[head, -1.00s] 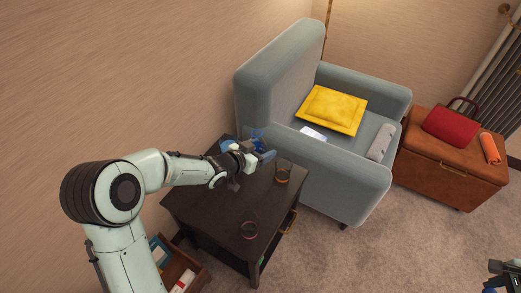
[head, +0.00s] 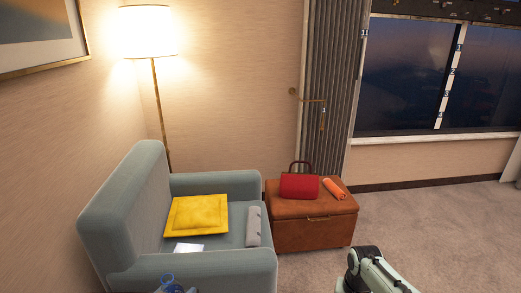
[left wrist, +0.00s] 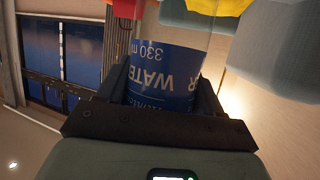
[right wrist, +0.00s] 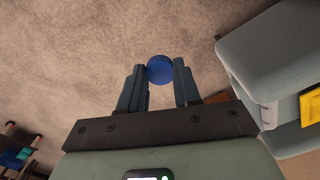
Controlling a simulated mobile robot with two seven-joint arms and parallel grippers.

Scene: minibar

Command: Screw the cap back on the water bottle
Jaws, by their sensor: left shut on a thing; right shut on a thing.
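The water bottle, with its blue label (left wrist: 165,75) reading WATER 330 ml, is between the fingers of my left gripper (left wrist: 165,92) in the left wrist view. The lettering is upside down there. In the head view only the bottle's blue tip (head: 167,279) shows at the bottom edge, in front of the armchair. My right gripper (right wrist: 160,84) is shut on the round blue cap (right wrist: 159,69), held at its fingertips above the carpet. The cap is apart from the bottle. The bottle's mouth cannot be made out.
A grey-blue armchair (head: 110,215) holds a yellow cushion (head: 197,215). An orange-brown ottoman (head: 300,238) with a red bag (head: 299,187) and an orange roll (head: 333,188) stands to its right. A floor lamp (head: 148,30) stands behind. Open carpet (head: 430,225) lies at the right.

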